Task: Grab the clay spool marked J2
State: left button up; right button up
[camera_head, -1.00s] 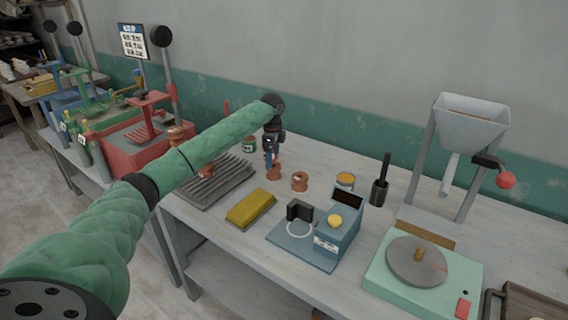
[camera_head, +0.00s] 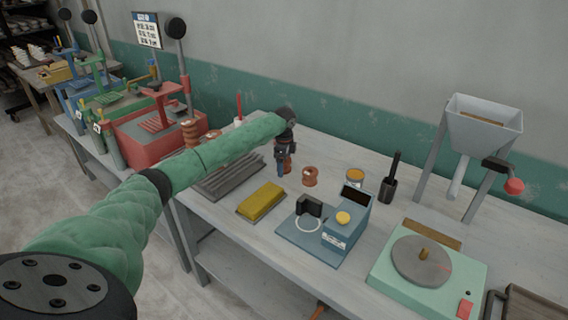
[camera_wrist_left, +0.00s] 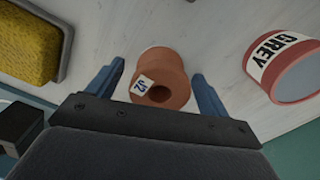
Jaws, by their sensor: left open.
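The clay spool marked J2 (camera_wrist_left: 162,80) is reddish-brown with a white tag and a dark centre hole. In the left wrist view it stands between the two blue fingertips of my left gripper (camera_wrist_left: 158,85), with gaps on both sides. It appears to be the spool (camera_head: 310,176) just right of my gripper in the head view. My left gripper (camera_head: 281,168) is open and empty above the bench. My right gripper is out of view.
A can labelled GREY (camera_wrist_left: 285,65) stands near the spool. A yellow sponge (camera_head: 261,200) and a blue scale (camera_head: 334,238) lie in front. A can with an orange top (camera_head: 355,176) stands to the right. A ridged grey tray (camera_head: 228,181) is on the left.

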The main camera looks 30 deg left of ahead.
pick_arm(q)
jog(key=shift+f, duration=0.35)
jog(key=c, duration=1.2)
jog(key=shift+r, duration=0.1)
